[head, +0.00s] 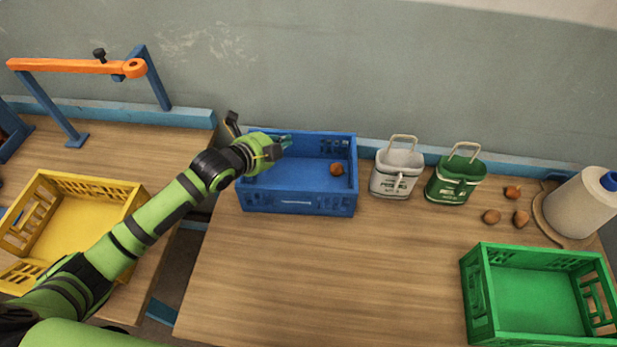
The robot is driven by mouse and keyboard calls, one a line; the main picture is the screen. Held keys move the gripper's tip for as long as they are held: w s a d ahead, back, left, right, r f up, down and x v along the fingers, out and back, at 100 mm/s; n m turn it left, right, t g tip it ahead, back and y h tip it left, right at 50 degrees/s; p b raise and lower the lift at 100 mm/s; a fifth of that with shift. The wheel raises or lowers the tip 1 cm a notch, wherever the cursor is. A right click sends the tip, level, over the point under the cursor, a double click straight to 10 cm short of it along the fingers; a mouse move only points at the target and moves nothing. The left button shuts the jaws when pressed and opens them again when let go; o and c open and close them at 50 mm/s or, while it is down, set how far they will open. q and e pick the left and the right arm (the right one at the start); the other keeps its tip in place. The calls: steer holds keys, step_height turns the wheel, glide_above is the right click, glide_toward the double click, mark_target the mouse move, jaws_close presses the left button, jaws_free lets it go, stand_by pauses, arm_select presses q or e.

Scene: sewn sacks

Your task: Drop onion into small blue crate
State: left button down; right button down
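The small blue crate (300,203) stands on the wooden table against the back wall. A round brown onion (336,169) lies inside it, towards the right end. My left gripper (284,143) is over the left back part of the blue crate, apart from this onion. I see nothing held in it, but its fingers are too small and partly hidden to tell open from shut. Several more round brown onion-like pieces lie at the right, including one at the back (512,192) and one at the left (492,216). My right gripper is not in view.
A white pail (396,175) and a green pail (455,181) stand right of the blue crate. A green crate (477,304) is front right, a paper roll (580,205) far right, a yellow crate (127,212) on the left table. The middle of the table is clear.

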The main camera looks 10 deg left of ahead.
arm_select(q)
step_height(320, 180, down, 6)
steer(key=b, duration=0.5)
steer(key=shift+r, duration=0.2)
steer(key=c, duration=1.4)
jaws_free()
steer(key=shift+c, duration=0.2)
steer(key=shift+s, duration=0.1)
steer(key=v, duration=1.2)
